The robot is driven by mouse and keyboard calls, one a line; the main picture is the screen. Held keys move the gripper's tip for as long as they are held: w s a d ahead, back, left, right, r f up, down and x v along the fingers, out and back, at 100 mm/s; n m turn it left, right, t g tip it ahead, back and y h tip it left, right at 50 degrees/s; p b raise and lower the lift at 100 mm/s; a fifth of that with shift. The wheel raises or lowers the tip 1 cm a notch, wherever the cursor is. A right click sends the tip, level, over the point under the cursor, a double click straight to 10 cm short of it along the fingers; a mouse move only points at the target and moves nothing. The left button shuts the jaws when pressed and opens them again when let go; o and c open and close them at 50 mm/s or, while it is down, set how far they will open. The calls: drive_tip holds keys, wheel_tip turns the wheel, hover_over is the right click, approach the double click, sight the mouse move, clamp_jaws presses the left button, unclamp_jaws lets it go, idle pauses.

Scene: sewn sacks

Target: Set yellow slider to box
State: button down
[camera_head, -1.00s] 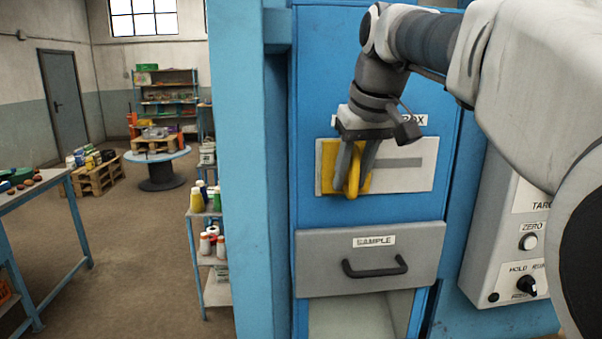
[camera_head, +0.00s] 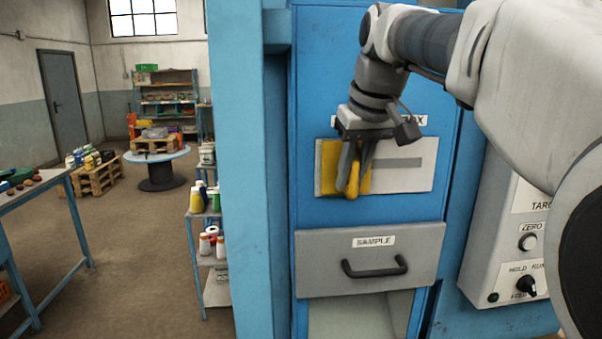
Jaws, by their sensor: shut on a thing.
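The yellow slider (camera_head: 330,168) is a plate with a rounded handle, at the left end of a pale panel (camera_head: 405,180) with a grey horizontal slot on the blue cabinet. My gripper (camera_head: 350,182) points down in front of it, shut on the slider's handle. The fingers and wrist hide part of the slider. A label above the panel is mostly hidden by my gripper; only an "X" shows at its right end.
Below are a grey drawer front (camera_head: 320,262) marked SAMPLE, with a black handle (camera_head: 375,267), and an open bay (camera_head: 350,318). A grey control box (camera_head: 510,240) with a button and a knob stands at right. Floor at left is open.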

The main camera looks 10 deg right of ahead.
idle(0.6)
drive_tip(key=d+p, duration=0.2)
drive_tip(key=d, duration=1)
drive_tip(key=shift+d, duration=0.1)
drive_tip(key=c, duration=0.8)
unclamp_jaws()
drive_tip(key=shift+d, duration=0.2)
drive_tip(key=shift+c, duration=0.2)
drive_tip(key=shift+o, duration=0.2)
drive_tip(key=shift+a, duration=0.1)
drive_tip(key=shift+r, duration=0.1)
drive_tip(key=p+v, duration=0.3)
drive_tip(key=v, duration=1.4)
drive_tip(key=shift+r, duration=0.15)
